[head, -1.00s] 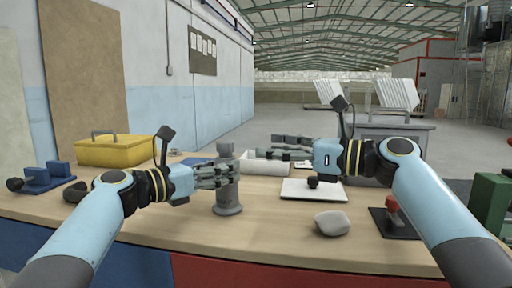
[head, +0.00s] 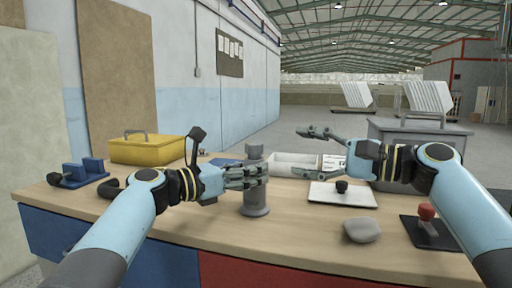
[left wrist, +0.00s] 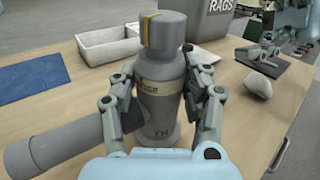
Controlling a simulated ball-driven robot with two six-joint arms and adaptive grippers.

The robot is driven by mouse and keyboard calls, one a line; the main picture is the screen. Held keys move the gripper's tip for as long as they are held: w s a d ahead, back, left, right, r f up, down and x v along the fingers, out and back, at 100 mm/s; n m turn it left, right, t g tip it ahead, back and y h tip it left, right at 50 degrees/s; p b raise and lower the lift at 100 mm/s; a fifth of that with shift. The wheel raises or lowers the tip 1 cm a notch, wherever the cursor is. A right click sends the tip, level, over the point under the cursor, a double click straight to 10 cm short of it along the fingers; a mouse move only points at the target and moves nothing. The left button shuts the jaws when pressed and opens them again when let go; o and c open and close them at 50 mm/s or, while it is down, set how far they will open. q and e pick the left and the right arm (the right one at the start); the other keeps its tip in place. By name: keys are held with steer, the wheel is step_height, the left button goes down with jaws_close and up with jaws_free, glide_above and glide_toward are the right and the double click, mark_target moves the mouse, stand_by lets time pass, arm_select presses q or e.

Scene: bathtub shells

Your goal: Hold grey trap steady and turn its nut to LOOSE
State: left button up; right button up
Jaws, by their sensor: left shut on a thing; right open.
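The grey trap (head: 255,198) stands upright on the bench, with a wide round foot and its nut (head: 255,153) on top. In the left wrist view the nut (left wrist: 163,36) has a yellow mark, and the trap body (left wrist: 155,100) carries a tan band with lettering too small to read surely. My left gripper (head: 262,174) is shut around the trap body, below the nut, with a finger on each side. My right gripper (head: 294,152) is open and empty, to the right of the nut, its spread fingers pointing left towards it.
A white tray (head: 290,160) lies behind. A white board with a black knob (head: 342,194), a grey stone (head: 361,230) and a red-knobbed black plate (head: 426,222) are on the right. A yellow toolbox (head: 148,150) and blue blocks (head: 80,172) are left. A grey rags bin (left wrist: 196,16) stands behind.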

mark_target(262, 147)
steer(key=w+a+n, duration=0.2)
steer(key=a+n, duration=0.1)
steer(key=n, duration=0.4)
steer(key=w+a+n, duration=0.2)
steer(key=a+n, duration=0.1)
steer(key=n, duration=0.5)
steer(key=w+a+n, duration=0.2)
steer(key=a+n, duration=0.2)
steer(key=n, duration=0.3)
steer(key=shift+w+f+n+g, duration=0.1)
steer(key=shift+w+n+g, duration=0.1)
steer(key=shift+n+g, duration=0.15)
